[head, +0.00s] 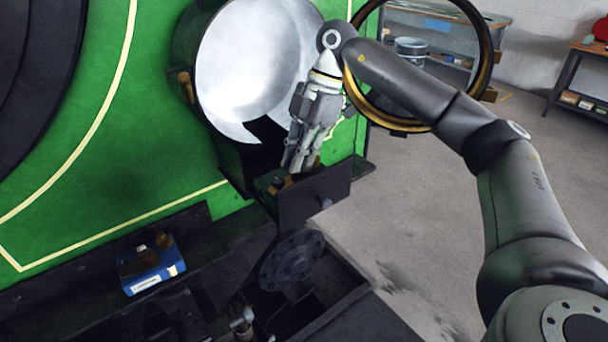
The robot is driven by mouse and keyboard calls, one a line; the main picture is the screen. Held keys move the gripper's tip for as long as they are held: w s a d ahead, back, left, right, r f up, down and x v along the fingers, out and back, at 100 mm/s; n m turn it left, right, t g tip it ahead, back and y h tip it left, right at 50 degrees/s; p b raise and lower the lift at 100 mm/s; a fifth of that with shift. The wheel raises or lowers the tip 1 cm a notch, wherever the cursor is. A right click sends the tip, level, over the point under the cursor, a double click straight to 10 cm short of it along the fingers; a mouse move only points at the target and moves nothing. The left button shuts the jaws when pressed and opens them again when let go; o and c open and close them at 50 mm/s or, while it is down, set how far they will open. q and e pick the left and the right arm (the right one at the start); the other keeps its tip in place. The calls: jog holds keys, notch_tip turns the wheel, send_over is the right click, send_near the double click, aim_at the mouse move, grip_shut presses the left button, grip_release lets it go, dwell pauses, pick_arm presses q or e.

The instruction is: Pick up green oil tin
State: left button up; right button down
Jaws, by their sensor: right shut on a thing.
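The green oil tin (270,183) is a small dark green shape with a brass-brown top, low in front of the large silver disc. Its lower part is hidden behind a dark panel. My right gripper (298,163) reaches down to it from above and is shut on it; the fingers cover part of the tin. I cannot tell whether the tin is clear of the surface under it.
A blue tin (150,272) with a white label stands on the dark ledge at left. A dark tray (345,298) with a round flanged part (292,260) lies at the bottom. A brass-rimmed round frame (487,50) is close to my right arm. Open floor (440,215) lies right.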

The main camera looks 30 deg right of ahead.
jog(key=shift+f, duration=0.35)
